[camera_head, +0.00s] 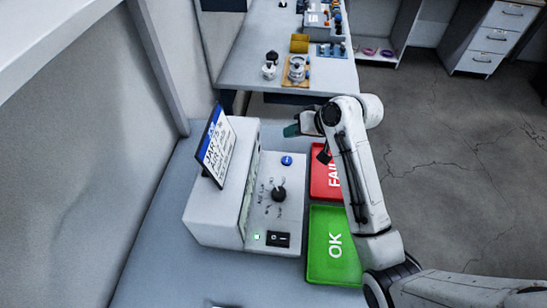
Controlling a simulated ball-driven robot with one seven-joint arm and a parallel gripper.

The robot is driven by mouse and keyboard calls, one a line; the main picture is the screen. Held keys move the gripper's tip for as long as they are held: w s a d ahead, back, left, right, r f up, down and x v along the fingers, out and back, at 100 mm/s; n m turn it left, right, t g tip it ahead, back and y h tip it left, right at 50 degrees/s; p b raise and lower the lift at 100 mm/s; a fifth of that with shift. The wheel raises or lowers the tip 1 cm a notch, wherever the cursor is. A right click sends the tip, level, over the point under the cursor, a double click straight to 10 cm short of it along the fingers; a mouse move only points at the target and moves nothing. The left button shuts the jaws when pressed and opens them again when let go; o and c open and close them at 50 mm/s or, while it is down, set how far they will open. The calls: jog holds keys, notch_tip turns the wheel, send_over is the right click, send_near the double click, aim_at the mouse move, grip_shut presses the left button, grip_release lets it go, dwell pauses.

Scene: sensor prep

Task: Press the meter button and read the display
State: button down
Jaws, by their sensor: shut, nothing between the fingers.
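The meter (217,207) is a white box on the grey bench, with a lower panel on its right side. A round blue button (287,160) sits at the panel's far end. A black knob (279,194) is mid-panel, and a black rocker switch (278,239) and a lit green light (257,237) are at the near end. The display face (246,205) is a thin greenish strip seen edge-on; I cannot read it. My gripper (291,130) is shut and empty, its dark green tip beyond and above the blue button, apart from it in the picture.
A red FAIL tray (318,180) and a green OK tray (318,257) lie right of the meter, partly under my arm. A tilted card (214,146) stands on the meter. A farther bench (240,78) holds small devices. Open floor lies to the right.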

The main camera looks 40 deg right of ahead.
jog(key=shift+w+a, duration=0.1)
dwell(0.3)
jog(key=b, duration=0.7)
send_over(290, 160)
notch_tip(290, 160, down, 7)
jog(key=shift+r, duration=0.15)
jog(key=shift+f+b, duration=0.5)
jog(key=shift+f, duration=0.55)
jog(key=shift+f, duration=0.15)
dwell(0.7)
jog(key=shift+f, duration=0.25)
jog(key=shift+f, duration=0.5)
dwell(0.6)
jog(key=shift+r, duration=0.1)
jog(key=shift+r+p, duration=0.85)
jog(key=shift+p, duration=0.1)
